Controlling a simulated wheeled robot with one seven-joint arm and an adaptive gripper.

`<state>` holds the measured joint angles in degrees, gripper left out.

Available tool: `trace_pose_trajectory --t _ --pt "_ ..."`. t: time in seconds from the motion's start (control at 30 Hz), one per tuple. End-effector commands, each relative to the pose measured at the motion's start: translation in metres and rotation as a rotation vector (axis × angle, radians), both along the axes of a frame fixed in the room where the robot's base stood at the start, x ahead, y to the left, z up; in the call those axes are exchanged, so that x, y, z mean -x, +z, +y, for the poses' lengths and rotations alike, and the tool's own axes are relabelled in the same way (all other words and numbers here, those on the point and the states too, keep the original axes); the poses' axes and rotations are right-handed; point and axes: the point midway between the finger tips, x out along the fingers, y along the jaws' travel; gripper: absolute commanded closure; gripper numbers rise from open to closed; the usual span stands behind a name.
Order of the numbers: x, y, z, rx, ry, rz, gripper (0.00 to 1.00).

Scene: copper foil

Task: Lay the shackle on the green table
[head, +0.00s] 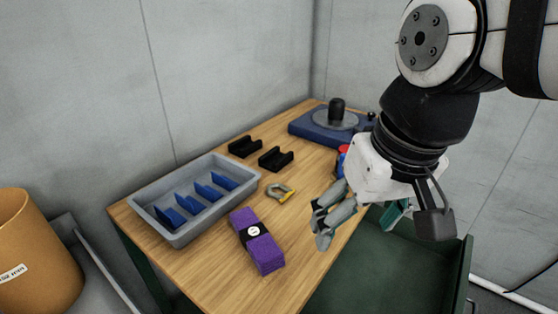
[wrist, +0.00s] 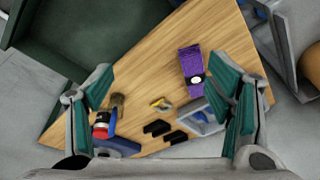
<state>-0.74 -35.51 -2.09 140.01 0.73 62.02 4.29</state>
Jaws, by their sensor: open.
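The shackle (head: 280,193), a small grey bow with a yellow part, lies on the wooden tabletop between the grey bin and my gripper. It also shows in the wrist view (wrist: 161,104), between my fingers in the picture and well beyond them. My gripper (head: 355,222) is open and empty, above the right edge of the wooden table. In the wrist view its teal-padded fingers (wrist: 172,90) are spread wide. The green table (head: 385,275) is a dark green surface with a raised edge, beside the wooden table at lower right. It fills the upper left of the wrist view (wrist: 75,25).
The wooden table (head: 205,262) holds a grey bin (head: 176,238) with blue dividers, a purple strapped bundle (head: 262,252), two black cradles (head: 276,158) and a blue-based device (head: 310,130). A red and blue item (head: 341,160) is partly hidden behind my gripper. An orange-brown drum (head: 35,240) stands left.

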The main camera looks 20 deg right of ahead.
Motion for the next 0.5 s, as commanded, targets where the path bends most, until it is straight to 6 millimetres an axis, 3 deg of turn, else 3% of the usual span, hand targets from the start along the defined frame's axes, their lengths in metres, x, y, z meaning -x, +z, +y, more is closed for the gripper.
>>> trace_pose_trajectory --t 0.1,0.2,0.5 --pt "0.024 -0.012 0.0 0.028 0.05 -0.02 0.26" --pt "0.034 -0.018 -0.001 0.041 0.076 -0.027 0.26" --pt "0.038 -0.021 -0.001 0.048 0.088 -0.029 0.26"
